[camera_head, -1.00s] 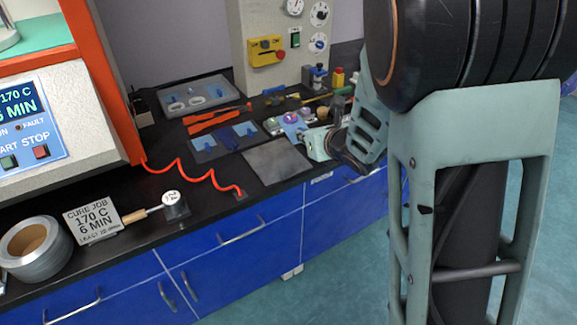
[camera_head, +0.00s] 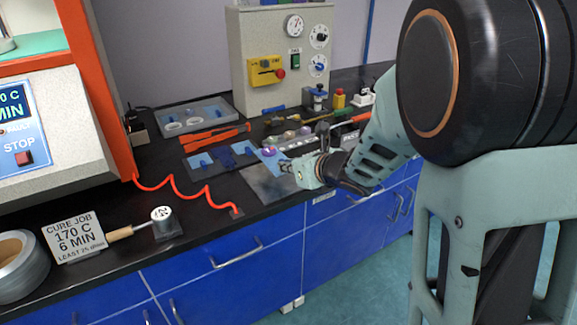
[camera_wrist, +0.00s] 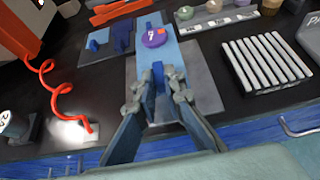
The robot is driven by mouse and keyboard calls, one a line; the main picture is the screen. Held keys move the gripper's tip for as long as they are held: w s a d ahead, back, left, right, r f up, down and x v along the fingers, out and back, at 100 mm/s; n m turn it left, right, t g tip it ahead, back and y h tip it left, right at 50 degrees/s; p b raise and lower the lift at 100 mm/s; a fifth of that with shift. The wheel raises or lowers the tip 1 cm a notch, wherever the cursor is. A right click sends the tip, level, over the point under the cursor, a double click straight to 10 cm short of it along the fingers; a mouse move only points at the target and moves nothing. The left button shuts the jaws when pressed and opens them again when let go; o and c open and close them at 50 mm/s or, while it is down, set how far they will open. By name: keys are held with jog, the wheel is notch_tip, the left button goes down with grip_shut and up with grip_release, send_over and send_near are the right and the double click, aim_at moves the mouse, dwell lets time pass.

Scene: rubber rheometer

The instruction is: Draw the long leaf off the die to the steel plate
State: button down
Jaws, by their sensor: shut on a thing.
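My gripper (camera_wrist: 160,88) is shut on an upright blue tab (camera_wrist: 158,72) of the long light-blue leaf (camera_wrist: 176,52). A purple disc (camera_wrist: 154,38) with an orange mark sits on the leaf, just beyond the tab. In the head view the leaf (camera_head: 271,159) is in front of my gripper (camera_head: 287,166), over the back part of the grey steel plate (camera_head: 267,187). The plate (camera_wrist: 207,92) shows on both sides of the leaf in the wrist view. I cannot tell whether the leaf touches it. A low plate with blue tabbed pieces, perhaps the die (camera_head: 202,163), lies behind.
Orange-handled tools (camera_head: 213,136) and a grey tray (camera_head: 195,115) lie farther back. A ribbed white rack (camera_wrist: 265,62) stands right of the plate. A red coiled cord (camera_head: 180,189) runs along the left. The counter's front edge is close to the plate.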

aim_at(289, 191)
jog(key=shift+f+b, duration=0.1)
jog(key=shift+b, duration=0.35)
jog(key=shift+f, duration=0.15)
jog(key=shift+f+b, duration=2.55)
jog(key=shift+b, duration=0.6)
jog(key=c, duration=1.9)
grip_release()
jog(key=shift+c, duration=0.2)
jog(key=p+v, duration=0.2)
jog(key=v, duration=0.5)
jog(key=shift+r, duration=0.3)
